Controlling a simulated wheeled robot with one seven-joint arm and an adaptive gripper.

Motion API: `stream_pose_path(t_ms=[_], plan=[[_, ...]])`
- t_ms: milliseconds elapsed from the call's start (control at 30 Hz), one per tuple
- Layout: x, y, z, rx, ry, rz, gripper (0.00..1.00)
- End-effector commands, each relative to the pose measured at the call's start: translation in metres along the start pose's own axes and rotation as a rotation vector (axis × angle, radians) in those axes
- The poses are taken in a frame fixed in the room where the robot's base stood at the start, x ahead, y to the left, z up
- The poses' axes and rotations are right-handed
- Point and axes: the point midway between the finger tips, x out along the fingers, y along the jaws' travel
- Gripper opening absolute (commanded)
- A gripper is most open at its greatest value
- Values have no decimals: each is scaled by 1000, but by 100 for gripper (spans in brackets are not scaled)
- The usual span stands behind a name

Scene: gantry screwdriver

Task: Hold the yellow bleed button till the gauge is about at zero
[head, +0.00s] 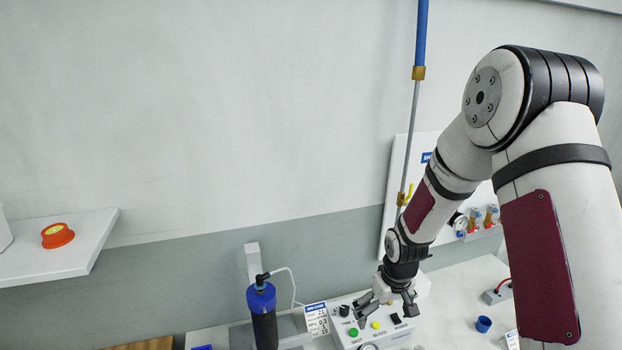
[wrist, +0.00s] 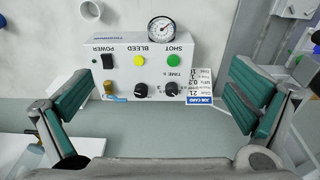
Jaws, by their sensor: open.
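The yellow bleed button (wrist: 139,60) is on the white control box (wrist: 128,80), between a black power switch (wrist: 107,61) and a green shot button (wrist: 173,60) in the wrist view. It also shows in the head view (head: 375,325). The round gauge (wrist: 162,29) stands at the box's edge beyond the buttons; its needle is too small to read surely. My gripper (head: 388,312) is open and empty above the box. In the wrist view its fingers (wrist: 160,93) are spread to either side of the box, apart from the button.
A blue-black cylinder (head: 263,315) stands left of the box in the head view. A blue cup (head: 484,324) stands right.

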Motion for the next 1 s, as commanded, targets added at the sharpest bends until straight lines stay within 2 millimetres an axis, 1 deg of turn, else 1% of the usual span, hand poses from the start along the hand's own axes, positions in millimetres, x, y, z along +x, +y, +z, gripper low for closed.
stream_pose_path(t_ms=[33, 100, 233, 400, 467, 700, 867, 1000], plan=[[-13, 2, -5, 2, 12, 10, 100], [-32, 4, -9, 9, 24, 24, 100], [-71, 6, -13, 26, 47, 50, 100], [-119, 7, -11, 49, 77, 77, 100], [-135, 6, -9, 58, 89, 85, 100], [-194, 1, 6, 98, 137, 110, 100], [-227, -5, 22, 125, 170, 119, 100], [-252, -12, 39, 148, 201, 122, 100]])
